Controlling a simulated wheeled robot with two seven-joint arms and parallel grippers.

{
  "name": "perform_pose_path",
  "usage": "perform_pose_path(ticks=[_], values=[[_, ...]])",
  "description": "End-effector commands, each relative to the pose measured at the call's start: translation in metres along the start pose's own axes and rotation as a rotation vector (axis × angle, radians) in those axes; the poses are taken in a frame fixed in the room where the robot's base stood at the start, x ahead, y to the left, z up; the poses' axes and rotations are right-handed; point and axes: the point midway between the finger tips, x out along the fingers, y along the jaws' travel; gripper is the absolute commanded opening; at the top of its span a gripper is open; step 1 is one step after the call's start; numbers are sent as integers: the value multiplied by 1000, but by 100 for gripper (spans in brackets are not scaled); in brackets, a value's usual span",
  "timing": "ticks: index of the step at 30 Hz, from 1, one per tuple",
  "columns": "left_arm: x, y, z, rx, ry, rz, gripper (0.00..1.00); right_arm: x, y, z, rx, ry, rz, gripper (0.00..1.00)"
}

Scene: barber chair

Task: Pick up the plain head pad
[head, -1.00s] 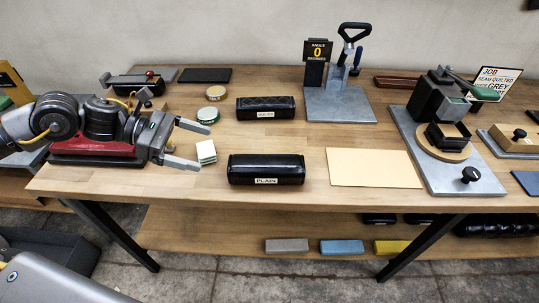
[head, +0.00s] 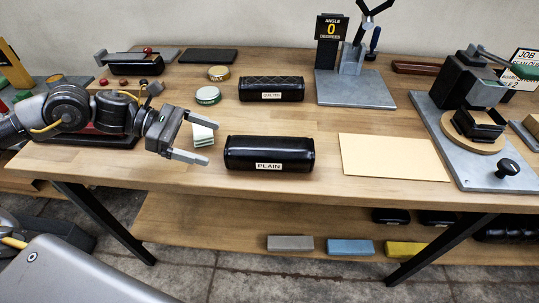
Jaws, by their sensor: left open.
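The plain head pad (head: 270,153) is a black, glossy, rounded block with a white "PLAIN" label on its front. It lies near the front edge of the workbench, left of the middle. My left gripper (head: 212,140) is open and empty to the left of the pad. Its two fingers point right, towards the pad's left end, with a gap between them and the pad. A second black pad (head: 271,88), with a quilted top and a label, lies behind the plain one. My right gripper is not in the head view.
A stack of pale cards (head: 203,134) stands right by my left gripper's fingers. Two round tins (head: 208,95) sit behind it. A cream sheet (head: 393,156) lies right of the plain pad. A grey-based stand (head: 355,89) and a clamp fixture (head: 482,140) are farther right.

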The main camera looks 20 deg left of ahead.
Motion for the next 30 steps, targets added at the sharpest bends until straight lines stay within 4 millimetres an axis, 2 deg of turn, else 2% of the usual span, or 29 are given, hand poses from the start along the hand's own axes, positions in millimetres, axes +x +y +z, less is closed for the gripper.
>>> perform_pose_path(ticks=[9,18,30], values=[[46,0,3,2,-3,-5,93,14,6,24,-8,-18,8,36],[57,0,2,1,0,-3,93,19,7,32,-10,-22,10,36],[102,-2,4,0,-2,-5,93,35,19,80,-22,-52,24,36]])
